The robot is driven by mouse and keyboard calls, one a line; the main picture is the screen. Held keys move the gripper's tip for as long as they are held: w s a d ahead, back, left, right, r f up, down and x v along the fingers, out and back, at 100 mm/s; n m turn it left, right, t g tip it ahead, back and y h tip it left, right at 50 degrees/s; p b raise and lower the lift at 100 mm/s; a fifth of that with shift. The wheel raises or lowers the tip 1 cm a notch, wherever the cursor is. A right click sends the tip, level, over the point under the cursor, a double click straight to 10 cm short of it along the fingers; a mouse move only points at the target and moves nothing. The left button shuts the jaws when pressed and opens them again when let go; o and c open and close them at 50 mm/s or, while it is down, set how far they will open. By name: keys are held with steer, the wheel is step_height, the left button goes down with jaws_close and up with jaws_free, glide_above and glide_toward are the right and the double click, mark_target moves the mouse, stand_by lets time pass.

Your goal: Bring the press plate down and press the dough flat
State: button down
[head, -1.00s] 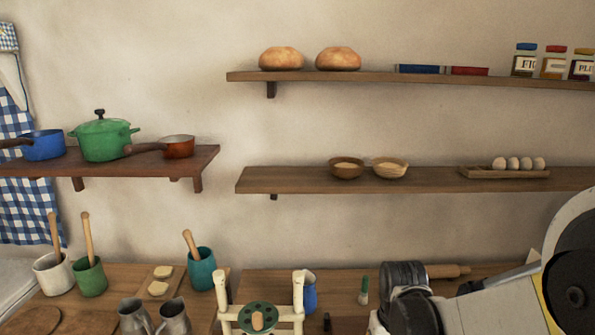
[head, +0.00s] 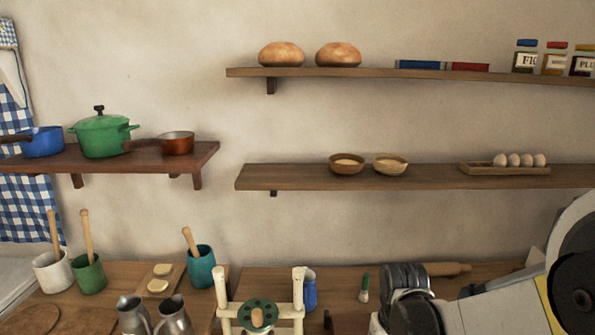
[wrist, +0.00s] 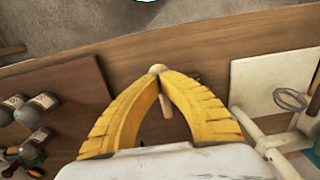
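The press stands at the bottom edge of the head view. It has a cream frame (head: 298,290) with two posts and a round green press plate (head: 260,303) with a wooden knob (head: 257,317) on top. I cannot see the dough. The cream frame also shows at the right of the wrist view (wrist: 248,124). My gripper (wrist: 159,76) has yellow fingers that meet at the tips, apart from the press and to one side of it. A light wooden piece (wrist: 167,106) shows behind the fingers; it does not look held. The head view hides my fingertips.
A rolling pin (head: 447,269) lies at the back of the table, behind my arm. A green-handled brush (head: 364,290) and a blue jug (head: 309,292) stand near the press. A pale board (wrist: 262,82) with a whisk (wrist: 290,99) lies near the table's edge.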

steer(key=shift+s+f+b, duration=0.25)
steer(key=shift+f+b, duration=0.5)
steer(key=shift+f, duration=0.05)
steer(key=shift+s+f+b, duration=0.2)
steer(key=shift+f+b, duration=0.55)
steer(key=shift+f, duration=0.05)
steer(key=shift+s+f+b, duration=0.25)
steer(key=shift+f+b, duration=0.5)
steer(key=shift+f, duration=0.05)
stand_by(1.8)
steer(key=shift+r, duration=0.1)
stand_by(0.6)
step_height(320, 180, up, 8)
steer(key=p, duration=0.6)
steer(key=s+r+t+b, duration=0.6)
steer(key=s+r+t, duration=0.1)
steer(key=s, duration=0.1)
steer(key=shift+s+r, duration=0.3)
steer(key=shift+s, duration=0.05)
stand_by(1.0)
